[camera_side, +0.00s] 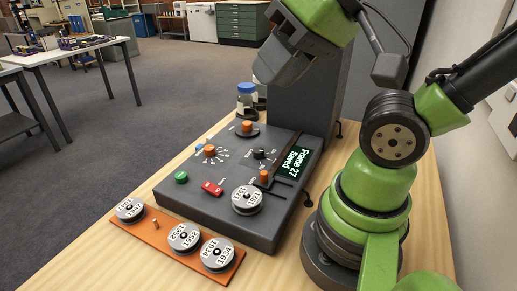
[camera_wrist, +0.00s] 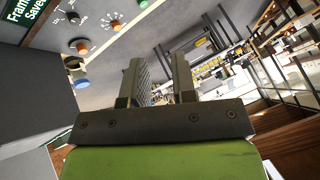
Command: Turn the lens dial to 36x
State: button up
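A dark grey control panel (camera_side: 225,215) lies on the wooden table. An orange-topped dial (camera_side: 209,151) with white marks around it sits at its left; it also shows in the wrist view (camera_wrist: 117,25). Another orange knob (camera_side: 246,127) on a round dark base is at the back (camera_wrist: 81,47). A black knob (camera_side: 258,154) sits nearer the screen (camera_wrist: 72,17). The screen (camera_side: 297,161) reads "Frame 27 Saved". My gripper (camera_wrist: 157,75) is open and empty, raised above the back of the panel, touching no dial.
A grey column (camera_side: 325,100) rises behind the panel, with jars (camera_side: 246,98) at its left. A green button (camera_side: 181,177), a red switch (camera_side: 212,188), an orange-tipped slider (camera_side: 264,177) and a reel (camera_side: 246,199) are on the panel. An orange rack (camera_side: 160,240) with labelled reels lies in front.

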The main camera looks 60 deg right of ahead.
jog(key=o, duration=0.5)
jog(key=shift+w+d+f+n+g+h, duration=0.2)
jog(key=shift+w+d+n+g, duration=0.15)
jog(key=shift+w, duration=0.3)
jog(key=shift+w+d+f+n+g+h, duration=0.1)
jog(key=shift+w+d+n+g+h, duration=0.15)
jog(key=shift+w+d, duration=0.3)
jog(key=n+g+h, duration=0.1)
jog(key=n+g, duration=0.5)
jog(key=n, duration=0.4)
send_over(259, 150)
notch_tip(259, 150, down, 16)
jog(key=shift+f, duration=0.25)
notch_tip(259, 150, down, 9)
jog(key=shift+r, duration=0.1)
jog(key=shift+c, duration=0.3)
jog(key=c, duration=0.9)
